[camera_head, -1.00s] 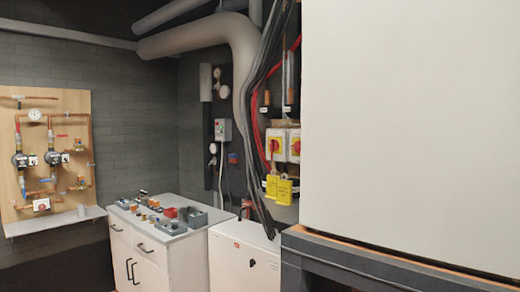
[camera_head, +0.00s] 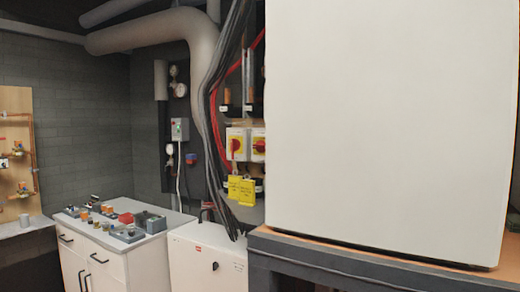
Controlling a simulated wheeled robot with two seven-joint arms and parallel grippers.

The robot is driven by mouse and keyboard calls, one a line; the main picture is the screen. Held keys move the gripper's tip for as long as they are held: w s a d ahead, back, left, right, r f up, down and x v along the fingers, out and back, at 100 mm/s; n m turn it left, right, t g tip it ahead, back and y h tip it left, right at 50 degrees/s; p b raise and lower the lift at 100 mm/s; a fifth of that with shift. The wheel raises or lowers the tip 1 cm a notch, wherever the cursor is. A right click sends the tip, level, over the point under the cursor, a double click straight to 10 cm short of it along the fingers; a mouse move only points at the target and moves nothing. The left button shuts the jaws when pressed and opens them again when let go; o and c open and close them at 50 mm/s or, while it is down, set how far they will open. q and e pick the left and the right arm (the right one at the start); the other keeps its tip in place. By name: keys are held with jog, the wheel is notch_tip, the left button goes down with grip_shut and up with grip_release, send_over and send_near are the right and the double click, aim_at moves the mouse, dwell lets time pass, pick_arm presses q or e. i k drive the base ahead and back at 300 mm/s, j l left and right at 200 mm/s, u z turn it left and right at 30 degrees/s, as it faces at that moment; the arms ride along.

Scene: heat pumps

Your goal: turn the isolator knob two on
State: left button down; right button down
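Neither of my grippers is in view.
A large white unit (camera_head: 385,130) on a dark stand (camera_head: 350,266) fills the right side. A low white cabinet (camera_head: 205,262) stands below the isolators. A drawer cabinet (camera_head: 110,262) with fittings on top stands at left. Grey pipes and black cables run down the wall.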

aim_at(260, 146)
jog(key=i+j, duration=0.15)
jog(key=i, duration=0.35)
jog(key=i+j+z, duration=0.15)
jog(key=i, duration=0.35)
jog(key=i+j, duration=0.25)
jog(key=i, duration=0.25)
jog(key=i+j+z, duration=0.1)
jog(key=i+j, duration=0.15)
jog(key=i, duration=0.2)
